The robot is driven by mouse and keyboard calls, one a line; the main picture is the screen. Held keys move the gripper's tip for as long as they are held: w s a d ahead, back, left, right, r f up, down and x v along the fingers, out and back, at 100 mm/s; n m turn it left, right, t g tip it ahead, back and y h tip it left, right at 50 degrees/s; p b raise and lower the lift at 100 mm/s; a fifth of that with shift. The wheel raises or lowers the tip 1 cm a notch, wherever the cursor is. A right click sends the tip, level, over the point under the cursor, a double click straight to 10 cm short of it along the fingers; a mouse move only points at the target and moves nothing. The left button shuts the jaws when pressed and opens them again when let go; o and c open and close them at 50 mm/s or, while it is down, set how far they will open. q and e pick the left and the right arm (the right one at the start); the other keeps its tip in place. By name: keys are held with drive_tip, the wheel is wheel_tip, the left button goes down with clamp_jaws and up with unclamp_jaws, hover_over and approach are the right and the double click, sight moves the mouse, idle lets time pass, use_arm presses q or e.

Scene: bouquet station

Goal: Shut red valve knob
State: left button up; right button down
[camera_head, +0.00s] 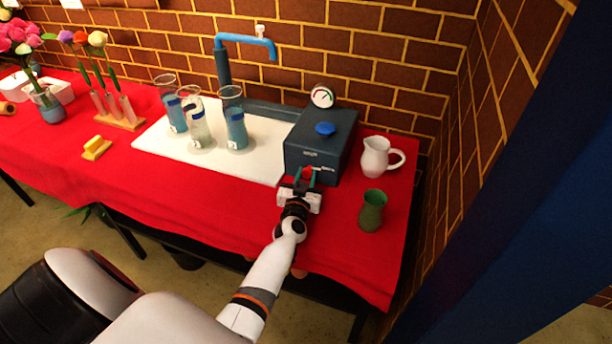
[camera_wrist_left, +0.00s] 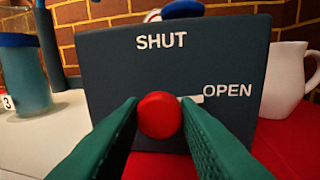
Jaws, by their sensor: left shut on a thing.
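The red valve knob (camera_wrist_left: 160,115) is on the front face of a dark blue box (camera_head: 322,140). Above the knob the face reads SHUT, and to its right OPEN. A white pointer (camera_wrist_left: 193,99) sticks out from the knob to the right, towards OPEN. My left gripper (camera_head: 304,177) has its green fingers on either side of the knob and is shut on it. In the head view only a little of the red knob (camera_head: 309,170) shows between the fingers. My right gripper is in neither view.
A white pitcher (camera_head: 376,157) and a green vase (camera_head: 372,211) stand right of the box. Several numbered glass cylinders stand on a white mat (camera_head: 266,160) to its left. A blue tap (camera_head: 222,68) and a gauge (camera_head: 322,96) are behind.

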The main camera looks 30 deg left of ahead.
use_arm(q)
drive_tip(key=n+p, duration=0.2)
drive_tip(key=n, duration=0.2)
drive_tip(key=shift+r+g, duration=0.15)
drive_tip(key=shift+g, duration=0.15)
drive_tip(key=n+h+p, duration=0.1)
drive_tip(key=n, duration=0.6)
drive_tip(key=shift+a+h, duration=0.1)
drive_tip(key=shift+h, duration=0.3)
drive_tip(key=n, duration=0.3)
drive_tip(key=shift+s+n+h+b, duration=0.1)
drive_tip(key=shift+n+h+b, duration=0.2)
drive_tip(key=shift+n+h, duration=0.1)
drive_tip(key=shift+n, duration=0.3)
drive_tip(key=o, duration=1)
drive_tip(key=shift+c, duration=0.2)
drive_tip(key=v, duration=1.2)
drive_tip(key=shift+a+r+p, duration=0.1)
drive_tip(key=shift+a+p, duration=0.05)
drive_tip(key=shift+p, duration=0.2)
